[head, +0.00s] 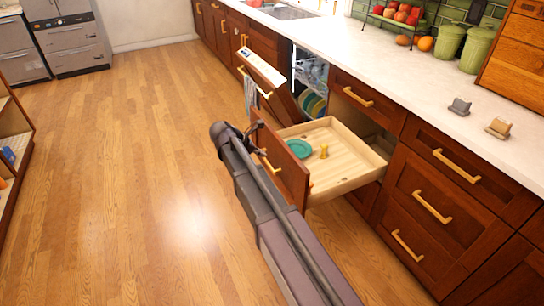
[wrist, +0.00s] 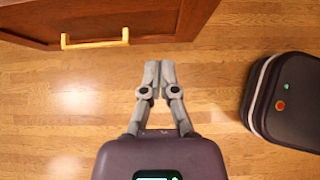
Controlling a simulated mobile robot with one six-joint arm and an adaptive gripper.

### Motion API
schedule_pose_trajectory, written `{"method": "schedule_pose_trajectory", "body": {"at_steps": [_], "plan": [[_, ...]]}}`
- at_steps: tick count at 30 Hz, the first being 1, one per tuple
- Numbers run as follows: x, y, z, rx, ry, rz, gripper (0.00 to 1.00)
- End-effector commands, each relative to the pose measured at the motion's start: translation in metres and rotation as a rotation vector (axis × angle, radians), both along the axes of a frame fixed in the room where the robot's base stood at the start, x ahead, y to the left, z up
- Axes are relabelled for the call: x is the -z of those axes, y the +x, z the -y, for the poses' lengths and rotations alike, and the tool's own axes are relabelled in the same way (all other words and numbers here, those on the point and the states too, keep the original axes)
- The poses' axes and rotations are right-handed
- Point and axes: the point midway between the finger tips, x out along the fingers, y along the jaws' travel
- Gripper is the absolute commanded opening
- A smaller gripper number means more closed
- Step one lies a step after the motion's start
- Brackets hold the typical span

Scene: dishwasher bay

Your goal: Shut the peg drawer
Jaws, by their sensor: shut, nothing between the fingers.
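The peg drawer (head: 350,150) is pulled well out from the cabinet in the head view. Its inside is pale wood, and its front (head: 283,165) is dark reddish wood. A teal plate (head: 299,148) and a small yellow peg (head: 324,151) are in it. In the wrist view, a dark wooden front (wrist: 30,25) with a yellow bar handle (wrist: 95,43) shows at the upper left. My gripper (wrist: 154,66) is shut and empty over the floor, apart from that handle and to its lower right.
The dishwasher door (head: 285,104) hangs partly open just beyond the drawer, with dishes in the rack (head: 312,103). Closed drawers (head: 418,206) stand to the right under the white counter (head: 400,85). The wooden floor (head: 130,150) to the left is clear.

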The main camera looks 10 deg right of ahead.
Motion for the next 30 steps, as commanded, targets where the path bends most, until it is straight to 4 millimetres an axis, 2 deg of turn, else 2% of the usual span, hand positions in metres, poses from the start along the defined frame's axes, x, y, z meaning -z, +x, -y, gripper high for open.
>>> {"method": "schedule_pose_trajectory", "body": {"at_steps": [8, 30], "plan": [[0.016, 0.004, 0.012, 0.001, 0.0, 0.001, 0.0], [0.074, 0.022, 0.067, 0.002, 0.001, 0.0, 0.0]]}}
